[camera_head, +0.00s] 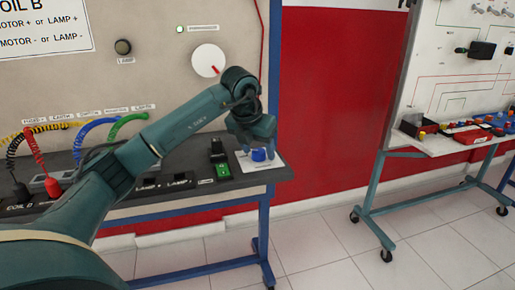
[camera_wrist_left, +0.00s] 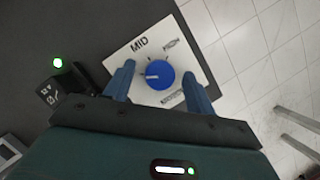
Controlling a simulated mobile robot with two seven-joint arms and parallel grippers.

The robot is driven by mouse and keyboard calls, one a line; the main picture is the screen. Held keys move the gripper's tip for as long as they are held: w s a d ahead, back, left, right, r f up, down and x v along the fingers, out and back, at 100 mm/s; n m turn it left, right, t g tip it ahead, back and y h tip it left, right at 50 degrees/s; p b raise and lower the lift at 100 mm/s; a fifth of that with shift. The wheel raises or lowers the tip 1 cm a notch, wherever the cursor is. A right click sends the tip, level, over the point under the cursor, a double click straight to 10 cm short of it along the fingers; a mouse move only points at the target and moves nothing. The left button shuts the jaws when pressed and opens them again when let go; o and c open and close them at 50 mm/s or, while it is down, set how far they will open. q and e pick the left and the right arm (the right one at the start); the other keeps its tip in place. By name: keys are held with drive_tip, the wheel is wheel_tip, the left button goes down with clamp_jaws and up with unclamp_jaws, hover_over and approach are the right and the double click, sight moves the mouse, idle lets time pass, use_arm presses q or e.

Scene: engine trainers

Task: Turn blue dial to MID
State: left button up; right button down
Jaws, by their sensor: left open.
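The blue dial (camera_head: 259,154) sits on a white label plate (camera_head: 272,163) at the right end of the dark bench. In the left wrist view the dial (camera_wrist_left: 160,76) is round, and its white pointer mark lies on its left side, pointing left. The word MID is printed above and left of it; two other labels on the right of the plate are hard to read. My left gripper (camera_wrist_left: 158,70) is open, with one blue finger on each side of the dial; I cannot tell whether they touch it. In the head view the gripper (camera_head: 251,139) is just above the dial. My right gripper is out of view.
Coloured cables (camera_head: 85,125) plug in further left. A white knob (camera_head: 208,60) is on the upright panel behind. A second trainer stand (camera_head: 450,145) is at the right, with open floor between.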

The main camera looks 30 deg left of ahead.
use_arm(q)
drive_tip(key=c, duration=1)
drive_tip(key=shift+o, duration=0.2)
